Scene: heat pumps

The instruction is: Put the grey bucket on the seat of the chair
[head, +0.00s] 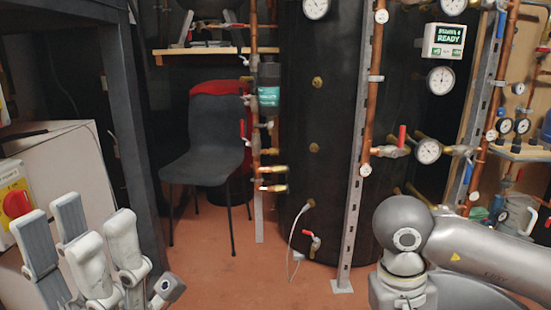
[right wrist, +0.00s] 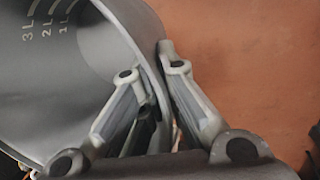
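The grey bucket (right wrist: 70,75), with litre marks inside, fills the left of the right wrist view. My right gripper (right wrist: 155,75) is shut on the bucket's wall, one finger inside and one outside. That gripper is outside the head view; only my right arm shows there. My left gripper (head: 85,235) is open and empty at the lower left of the head view.
A dark post (head: 130,130) stands left of the chair. A large black tank (head: 320,130) with copper pipes and gauges stands to its right. A grey rail (head: 358,180) reaches the floor. The reddish floor (head: 255,270) before the chair is clear.

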